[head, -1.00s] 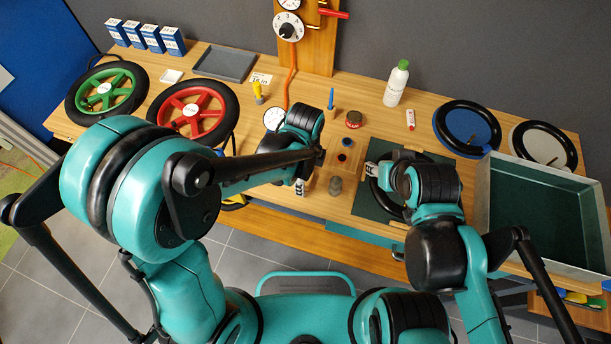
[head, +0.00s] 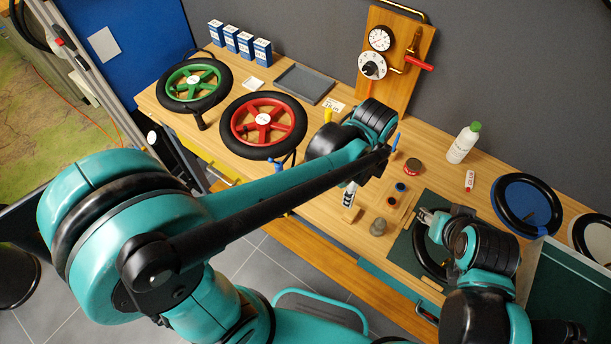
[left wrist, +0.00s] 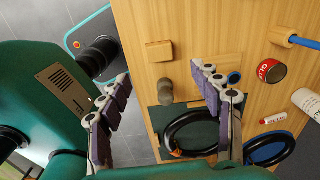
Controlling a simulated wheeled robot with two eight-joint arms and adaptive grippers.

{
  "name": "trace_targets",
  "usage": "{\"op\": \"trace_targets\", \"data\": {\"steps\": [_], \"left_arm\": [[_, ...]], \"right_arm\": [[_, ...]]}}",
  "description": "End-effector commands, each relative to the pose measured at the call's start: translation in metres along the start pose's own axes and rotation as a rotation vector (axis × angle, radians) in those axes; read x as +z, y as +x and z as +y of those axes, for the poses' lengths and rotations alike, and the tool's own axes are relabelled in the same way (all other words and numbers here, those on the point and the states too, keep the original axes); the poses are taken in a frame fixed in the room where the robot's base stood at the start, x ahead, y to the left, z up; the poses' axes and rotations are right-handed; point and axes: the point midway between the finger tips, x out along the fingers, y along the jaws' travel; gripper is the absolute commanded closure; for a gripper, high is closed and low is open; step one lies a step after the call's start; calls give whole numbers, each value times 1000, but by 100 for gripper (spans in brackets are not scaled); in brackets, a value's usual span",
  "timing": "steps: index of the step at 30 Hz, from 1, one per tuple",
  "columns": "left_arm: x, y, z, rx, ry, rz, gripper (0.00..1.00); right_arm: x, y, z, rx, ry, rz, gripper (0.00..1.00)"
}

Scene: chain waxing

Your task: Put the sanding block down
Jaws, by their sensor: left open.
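A small tan block (head: 352,213), which looks like the sanding block, rests on the wooden bench near its front edge. It also shows in the left wrist view (left wrist: 160,51), beyond the fingertips and apart from them. My left gripper (left wrist: 161,78) is open and empty, its two fingers spread wide. In the head view its fingers (head: 350,193) show just above the block, partly hidden by my arm. My right gripper (head: 430,217) is at the black ring (head: 426,262) on the green mat (head: 402,250); whether it grips the ring is unclear.
A grey cylinder (head: 378,227) stands beside the block. Small pots (head: 400,187) and a red tin (head: 413,165) are behind it. The red wheel (head: 262,125) and green wheel (head: 194,83) lie left. A white bottle (head: 463,144) stands at the back right.

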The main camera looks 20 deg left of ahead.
Motion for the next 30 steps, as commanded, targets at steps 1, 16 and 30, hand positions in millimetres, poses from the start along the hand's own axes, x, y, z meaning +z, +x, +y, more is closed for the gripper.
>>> {"op": "trace_targets", "data": {"steps": [1, 16, 30], "left_arm": [[10, -6, 4, -25, -75, 4, 36], [139, -56, 80, -489, -1539, 316, 36], [153, -58, 91, -554, -1755, 415, 36]], "right_arm": [[0, 0, 0, 0, 0, 0, 60], [0, 0, 0, 0, 0, 0, 60], [0, 0, 0, 0, 0, 0, 60]]}}
